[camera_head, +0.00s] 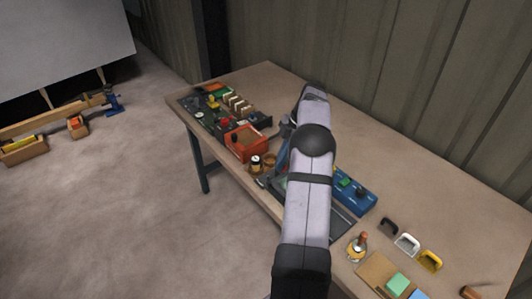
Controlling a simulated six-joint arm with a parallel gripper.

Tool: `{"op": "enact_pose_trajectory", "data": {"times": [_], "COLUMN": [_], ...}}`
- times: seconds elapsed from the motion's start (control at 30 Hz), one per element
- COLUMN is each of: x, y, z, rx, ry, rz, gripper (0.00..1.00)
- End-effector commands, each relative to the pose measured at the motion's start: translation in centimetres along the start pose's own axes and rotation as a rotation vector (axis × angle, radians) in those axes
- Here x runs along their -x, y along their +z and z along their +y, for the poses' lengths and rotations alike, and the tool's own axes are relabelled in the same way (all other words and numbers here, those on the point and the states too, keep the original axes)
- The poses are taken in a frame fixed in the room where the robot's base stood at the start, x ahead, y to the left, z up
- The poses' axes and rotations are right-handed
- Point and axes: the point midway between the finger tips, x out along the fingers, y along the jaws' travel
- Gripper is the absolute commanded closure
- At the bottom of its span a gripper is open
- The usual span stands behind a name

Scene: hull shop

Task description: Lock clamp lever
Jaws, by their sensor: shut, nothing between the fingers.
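My arm rises across the middle of the view and bends down over the bench. My gripper (283,150) shows only in part as a blue-grey shape left of the arm; its fingers look shut and empty, but the tips are not clear. A blue fixture (357,194) with a green part and a dark knob lies just right of the arm, partly covered by it. I cannot make out the clamp lever for certain; my arm hides much of this middle area. I cannot tell whether the gripper touches anything.
The bench (455,215) is bare along its back right. An orange box (246,142) and a dark tray of small parts stand left of the arm. Several small handles, a round fitting (357,246) and a board with coloured blocks (375,270) lie at the front right.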

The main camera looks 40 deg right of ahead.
Motion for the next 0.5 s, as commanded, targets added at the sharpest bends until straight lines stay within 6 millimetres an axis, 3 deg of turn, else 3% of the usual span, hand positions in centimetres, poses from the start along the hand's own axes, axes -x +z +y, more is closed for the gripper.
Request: {"op": "enact_pose_trajectory", "data": {"times": [0.1, 0.5], "x": [0.4, 0.6], "y": [0.5, 1.6], "z": [0.0, -0.1], "rx": [0.093, 0.088], "ry": [-0.034, -0.032], "rz": [0.000, -0.001], "gripper": [1.00, 1.00]}}
